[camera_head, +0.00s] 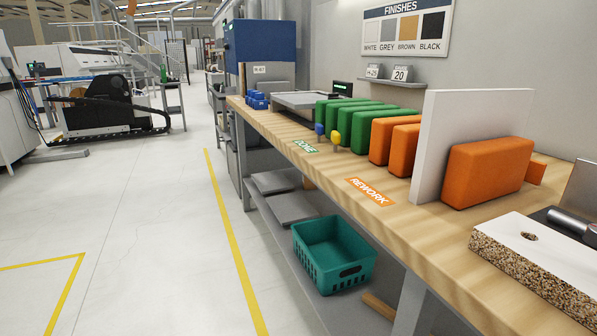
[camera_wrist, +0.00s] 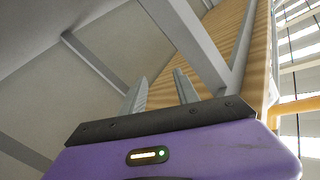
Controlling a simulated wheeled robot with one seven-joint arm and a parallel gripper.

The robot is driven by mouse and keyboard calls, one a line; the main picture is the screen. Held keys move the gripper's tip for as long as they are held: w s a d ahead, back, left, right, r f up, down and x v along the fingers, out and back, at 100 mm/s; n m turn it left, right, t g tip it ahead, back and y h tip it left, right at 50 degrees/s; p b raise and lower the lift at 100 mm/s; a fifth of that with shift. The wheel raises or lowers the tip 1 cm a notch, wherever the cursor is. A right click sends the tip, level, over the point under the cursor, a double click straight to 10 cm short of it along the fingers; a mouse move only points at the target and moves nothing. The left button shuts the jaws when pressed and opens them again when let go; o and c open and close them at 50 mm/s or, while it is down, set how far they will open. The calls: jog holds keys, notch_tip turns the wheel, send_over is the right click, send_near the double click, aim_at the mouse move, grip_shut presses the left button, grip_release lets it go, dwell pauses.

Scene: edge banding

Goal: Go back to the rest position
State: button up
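My gripper (camera_wrist: 161,84) shows in the wrist view with its two grey fingers apart and nothing between them. The wrist view is tilted, and a wooden bench edge (camera_wrist: 228,35) and grey frame bars lie beyond the fingers. My gripper does not show in the head view. The wooden workbench (camera_head: 330,165) runs along the wall there. A white panel (camera_head: 470,115) stands upright on it, with an orange block (camera_head: 487,170) in front. A white-topped chipboard piece (camera_head: 540,262) with a hole lies at the near right end, beside a metal cylinder (camera_head: 570,222).
Several green blocks (camera_head: 345,130) and orange blocks (camera_head: 403,149) stand along the bench, near the DONE label (camera_head: 305,146) and REWORK label (camera_head: 370,191). A teal crate (camera_head: 333,255) sits on the lower shelf. The floor (camera_head: 130,220) left of the bench is clear, with yellow lines.

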jog(key=s+a+f+n+g+y, duration=0.1)
jog(key=s+a+n+y, duration=0.15)
jog(key=s, duration=0.55)
jog(key=s+a+n+y, duration=0.2)
jog(key=s+a+n, duration=0.15)
jog(key=s, duration=0.55)
jog(key=s+a+f+n+g+y, duration=0.15)
jog(key=s+n, duration=0.25)
jog(key=s, duration=0.4)
notch_tip(320, 180, up, 26)
jog(key=p, duration=2.5)
jog(key=shift+w+f+t, duration=0.15)
jog(key=shift+t, duration=0.2)
